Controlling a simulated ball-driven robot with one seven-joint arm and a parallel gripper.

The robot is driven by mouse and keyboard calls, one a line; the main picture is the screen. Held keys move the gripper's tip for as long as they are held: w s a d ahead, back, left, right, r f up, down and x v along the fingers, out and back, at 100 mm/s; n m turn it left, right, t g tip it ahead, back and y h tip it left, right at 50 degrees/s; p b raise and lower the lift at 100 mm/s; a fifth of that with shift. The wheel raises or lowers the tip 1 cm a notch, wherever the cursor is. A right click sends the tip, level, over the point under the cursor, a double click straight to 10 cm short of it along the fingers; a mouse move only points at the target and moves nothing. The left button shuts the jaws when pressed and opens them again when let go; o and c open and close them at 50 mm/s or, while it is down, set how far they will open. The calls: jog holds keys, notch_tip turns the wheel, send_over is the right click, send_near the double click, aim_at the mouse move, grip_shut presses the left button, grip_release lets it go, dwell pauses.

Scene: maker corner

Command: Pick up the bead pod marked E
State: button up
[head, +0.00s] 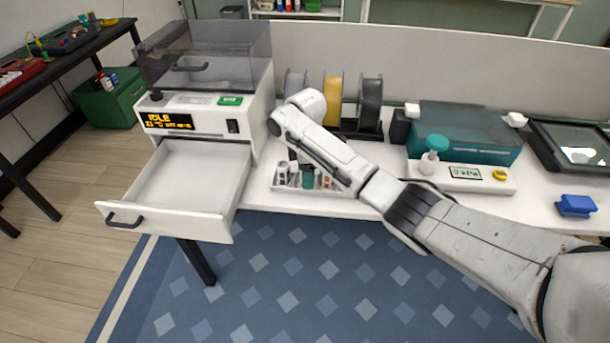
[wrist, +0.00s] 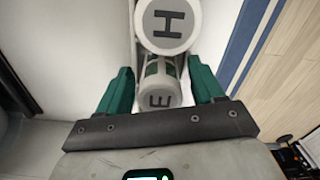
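The bead pod marked E (wrist: 158,93) shows in the wrist view with a pale end cap, a dark letter E and a partly green body. My gripper (wrist: 160,88) has its two green fingers apart, one on each side of this pod, with small gaps. The gripper is open and holds nothing. The larger-looking pod marked H (wrist: 169,24) is just beyond the E pod at the top of the wrist view. In the head view, a small tray (head: 330,192) of pods stands at the table's front edge under my arm. My arm hides the gripper there, and the letters cannot be read.
The white machine's drawer (head: 220,221) is pulled out, empty, left of the pod tray. Filament spools (head: 333,98) stand behind my arm. A teal box (head: 468,130), a white scale (head: 490,182) with a pump bottle (head: 433,150), and a blue block (head: 575,206) are to the right.

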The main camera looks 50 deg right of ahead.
jog(key=c, duration=1)
